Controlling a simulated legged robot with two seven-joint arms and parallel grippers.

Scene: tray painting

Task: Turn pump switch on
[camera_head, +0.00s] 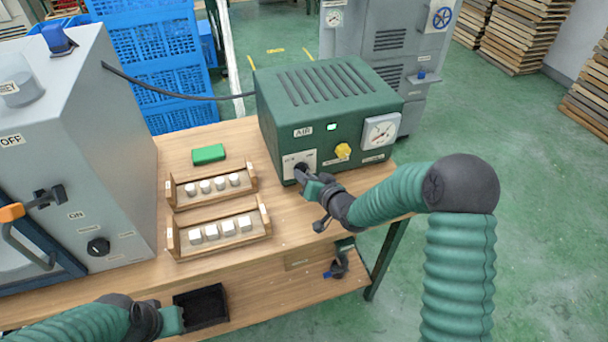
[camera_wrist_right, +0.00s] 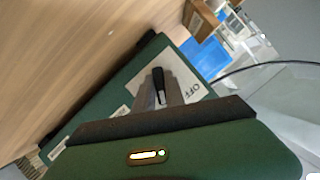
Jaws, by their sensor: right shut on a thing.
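The green pump box (camera_head: 330,95), labelled AIR, stands on the wooden table. Its front has a white switch plate (camera_head: 310,157) at lower left, a small lit lamp, a yellow knob and a gauge. My right gripper (camera_head: 303,178) is at this plate, shut on the black pump switch (camera_head: 300,167). In the right wrist view the plate (camera_wrist_right: 195,88) reads OFF on one side, and the dark switch lever (camera_wrist_right: 158,82) shows at the fingertips. The fingers partly hide the plate. My left gripper (camera_head: 174,320) is low at the front left, away from the pump; its jaws are unclear.
Two wooden racks (camera_head: 218,255) with white pieces and a green block (camera_head: 208,154) lie left of the pump. A grey cabinet (camera_head: 100,130) with an orange-tipped handle stands at left. A black tray (camera_head: 202,306) is on the lower shelf. A cable runs behind.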

